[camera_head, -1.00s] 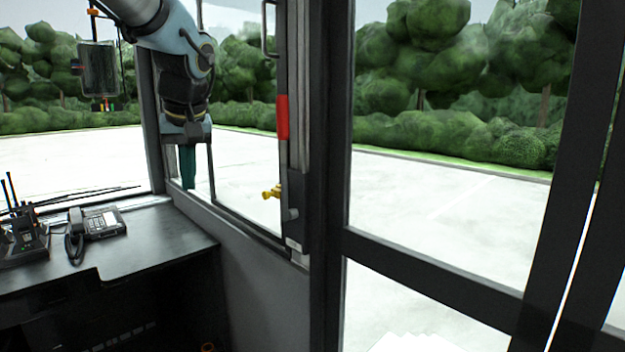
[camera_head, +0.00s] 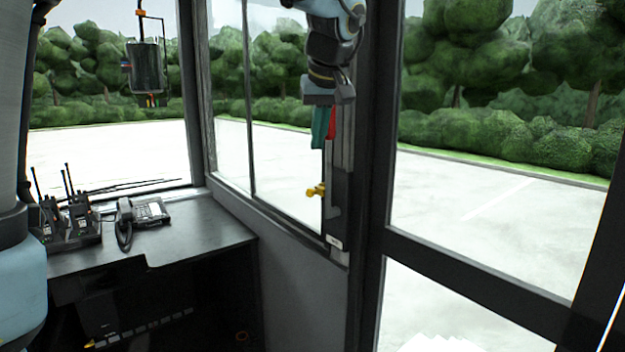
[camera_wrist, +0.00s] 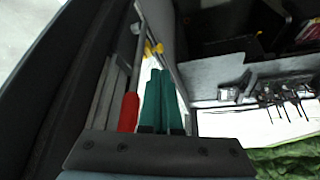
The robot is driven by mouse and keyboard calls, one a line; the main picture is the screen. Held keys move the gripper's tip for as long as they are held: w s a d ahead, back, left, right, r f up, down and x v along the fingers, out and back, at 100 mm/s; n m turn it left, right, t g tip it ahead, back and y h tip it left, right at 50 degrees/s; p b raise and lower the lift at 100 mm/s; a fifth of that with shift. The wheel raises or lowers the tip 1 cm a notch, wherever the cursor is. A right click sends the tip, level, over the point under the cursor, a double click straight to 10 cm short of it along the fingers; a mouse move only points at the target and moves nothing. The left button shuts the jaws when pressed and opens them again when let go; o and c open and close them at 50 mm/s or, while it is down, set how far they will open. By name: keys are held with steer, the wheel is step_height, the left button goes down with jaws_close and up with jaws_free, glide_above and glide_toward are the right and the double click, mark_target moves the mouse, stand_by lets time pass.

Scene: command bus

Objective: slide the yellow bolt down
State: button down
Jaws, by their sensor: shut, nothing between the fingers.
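The yellow bolt (camera_head: 316,191) sticks out from the dark door-side post, below the red grip, in the head view. It also shows near the top of the wrist view (camera_wrist: 153,48), beyond my fingertips. My gripper (camera_head: 319,146) points down with its green fingers together and empty. It is above the bolt, apart from it, and overlaps part of the red grip (camera_head: 332,122). In the wrist view the green fingers (camera_wrist: 160,72) lie just right of the red grip (camera_wrist: 129,112).
A black desk (camera_head: 190,238) with a phone (camera_head: 150,211) and several radios (camera_head: 75,215) stands at the left. The dark post (camera_head: 371,150) and glass door frame (camera_head: 470,274) stand right of my gripper. A mirror (camera_head: 146,68) hangs at the upper left.

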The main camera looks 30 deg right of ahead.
mark_target(310, 190)
steer(key=p+x, duration=0.3)
steer(key=x, duration=0.9)
steer(key=shift+p, duration=0.4)
steer(key=shift+f, duration=0.1)
step_height(310, 190, down, 9)
steer(key=b, duration=0.9)
steer(key=shift+a+f, duration=0.1)
steer(key=shift+a, duration=0.05)
